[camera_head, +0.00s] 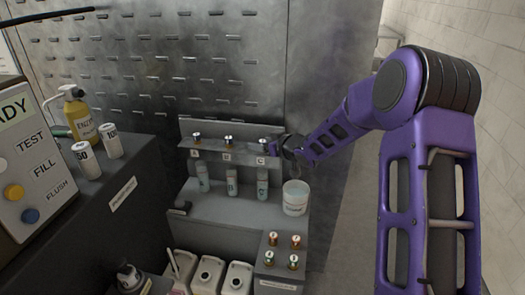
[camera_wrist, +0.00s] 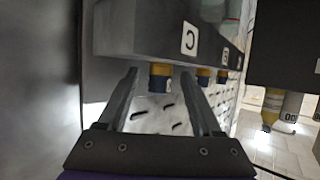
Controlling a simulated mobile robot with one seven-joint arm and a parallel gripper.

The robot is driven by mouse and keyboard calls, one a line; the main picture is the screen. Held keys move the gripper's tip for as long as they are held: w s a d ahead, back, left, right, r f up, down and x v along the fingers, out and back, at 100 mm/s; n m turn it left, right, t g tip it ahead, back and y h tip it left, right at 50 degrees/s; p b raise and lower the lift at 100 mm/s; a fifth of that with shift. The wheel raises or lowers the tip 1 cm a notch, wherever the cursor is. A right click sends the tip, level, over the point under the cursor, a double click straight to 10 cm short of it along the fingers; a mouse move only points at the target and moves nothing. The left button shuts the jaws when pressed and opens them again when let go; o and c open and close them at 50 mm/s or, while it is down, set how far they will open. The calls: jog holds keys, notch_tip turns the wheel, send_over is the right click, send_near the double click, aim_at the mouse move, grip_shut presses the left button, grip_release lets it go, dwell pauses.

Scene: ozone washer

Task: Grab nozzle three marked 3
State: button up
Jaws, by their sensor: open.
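My gripper (camera_wrist: 160,78) is open, its fingers on either side of a dark-blue and gold cap (camera_wrist: 161,76) in the wrist view, with no grip visible. This cap is by a shelf label that looks like a C. In the head view my gripper (camera_head: 287,147) is at the right end of the upper shelf, beside the rightmost cap (camera_head: 264,145). Small copper-topped and green-topped pieces stand in a grey block (camera_head: 278,285) at lower right. They may be the nozzles, but their marks are too small to read. I cannot make out a 3.
Two more caps (camera_head: 197,138) (camera_head: 228,142) stand along the upper shelf. Below are several bottles (camera_head: 232,182) and a white tub (camera_head: 296,198). White jugs (camera_head: 208,276) stand at the bottom. A control panel (camera_head: 30,165) and yellow bottle (camera_head: 79,116) are at left.

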grip_shut()
dwell(0.3)
jog(key=shift+r, duration=0.1)
